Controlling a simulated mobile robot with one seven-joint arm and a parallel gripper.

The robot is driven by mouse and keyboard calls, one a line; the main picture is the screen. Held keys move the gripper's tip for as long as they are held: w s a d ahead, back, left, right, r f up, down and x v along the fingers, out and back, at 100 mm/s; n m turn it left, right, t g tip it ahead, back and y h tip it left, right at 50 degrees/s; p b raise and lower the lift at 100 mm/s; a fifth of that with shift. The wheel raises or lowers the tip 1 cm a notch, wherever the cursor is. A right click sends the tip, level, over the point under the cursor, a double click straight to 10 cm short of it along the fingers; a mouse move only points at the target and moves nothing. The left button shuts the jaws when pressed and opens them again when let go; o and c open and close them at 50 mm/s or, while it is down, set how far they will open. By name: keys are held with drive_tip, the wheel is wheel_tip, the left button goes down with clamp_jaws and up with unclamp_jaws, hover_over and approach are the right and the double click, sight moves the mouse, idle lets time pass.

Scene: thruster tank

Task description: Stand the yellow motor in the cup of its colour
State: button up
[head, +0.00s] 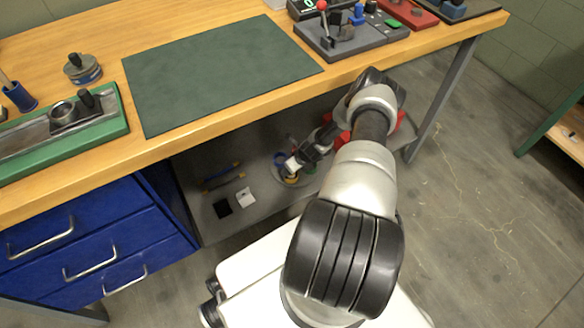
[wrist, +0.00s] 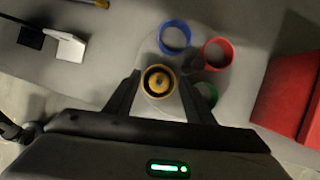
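The yellow cup (wrist: 149,89) shows in the wrist view as a ring seen from above. A round yellow-brown piece with a dark centre, which looks like the yellow motor (wrist: 159,81), is inside this ring, seen end-on. My gripper (wrist: 159,74) is open, one finger on each side of the yellow cup, with gaps between the fingers and the ring. In the head view my gripper (head: 296,164) reaches down to the low shelf, just above the yellow cup (head: 291,180). The motor's lower part is hidden.
The blue cup (wrist: 174,36), red cup (wrist: 217,53) and green cup (wrist: 207,96) stand close by on a round grey base. A red box (wrist: 285,95) is at right. A white block (wrist: 66,47) is at left. The bench top (head: 225,115) overhangs the shelf.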

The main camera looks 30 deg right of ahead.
drive_tip(key=p+v, duration=0.5)
drive_tip(key=v, duration=1.2)
drive_tip(key=shift+r+p, duration=0.2)
drive_tip(key=shift+p, duration=0.15)
drive_tip(key=shift+s, duration=0.1)
